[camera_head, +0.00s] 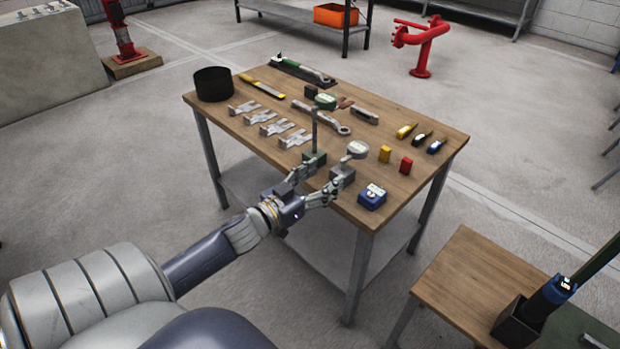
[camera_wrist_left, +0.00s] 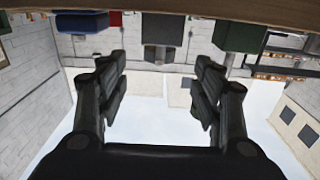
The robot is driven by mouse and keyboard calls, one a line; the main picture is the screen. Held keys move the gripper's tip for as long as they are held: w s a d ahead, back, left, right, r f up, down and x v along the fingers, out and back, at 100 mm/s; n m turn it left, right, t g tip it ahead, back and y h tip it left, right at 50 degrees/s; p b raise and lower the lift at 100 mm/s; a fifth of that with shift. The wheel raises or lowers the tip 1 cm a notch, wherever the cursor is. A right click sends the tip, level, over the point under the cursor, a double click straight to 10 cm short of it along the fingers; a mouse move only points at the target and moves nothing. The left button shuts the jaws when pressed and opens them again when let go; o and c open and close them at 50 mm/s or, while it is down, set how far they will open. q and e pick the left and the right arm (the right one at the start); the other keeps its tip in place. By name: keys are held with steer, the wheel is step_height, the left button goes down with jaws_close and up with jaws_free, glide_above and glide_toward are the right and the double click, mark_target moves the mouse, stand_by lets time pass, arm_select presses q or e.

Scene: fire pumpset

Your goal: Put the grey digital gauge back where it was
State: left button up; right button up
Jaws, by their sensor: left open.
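The grey digital gauge (camera_head: 357,150) has a round head and shows at the top of a grey block (camera_head: 343,173) near the table's front edge. Whether it is seated in the block is too small to tell. My left gripper (camera_head: 318,186) is open and empty at the front edge, just before this block and a green block (camera_head: 314,160) with an upright post. In the left wrist view, which appears upside down, the grey block (camera_wrist_left: 164,30) lies ahead between the open fingers (camera_wrist_left: 160,85), apart from them. The green block (camera_wrist_left: 236,37) is to its right. My right gripper is not shown.
A blue box (camera_head: 372,197), a red block (camera_head: 406,166) and a yellow block (camera_head: 385,153) stand right of the gauge. Metal brackets (camera_head: 270,125), tools and a black cup (camera_head: 213,84) occupy the wooden table (camera_head: 425,150). A second table (camera_head: 465,275) is at lower right.

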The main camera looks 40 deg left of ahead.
arm_select(q)
steer(key=s+d+f+n+g+y, duration=0.15)
steer(key=s+f+g, duration=0.3)
steer(key=f, duration=0.55)
steer(key=s+d+f+g+y, duration=0.1)
steer(key=s+f+g+y, duration=0.15)
steer(key=s+f, duration=0.55)
steer(key=s+d+f+m+g+h, duration=0.2)
steer(key=s+d+f+g, duration=0.6)
steer(key=s+d+f, duration=0.4)
steer(key=d+f+m, duration=0.1)
steer(key=d+f, duration=0.2)
steer(key=shift+s+d+f+h, duration=0.15)
steer(key=shift+s+d+h, duration=0.15)
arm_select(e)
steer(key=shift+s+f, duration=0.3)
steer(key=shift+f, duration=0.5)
arm_select(q)
steer(key=shift+p, duration=0.35)
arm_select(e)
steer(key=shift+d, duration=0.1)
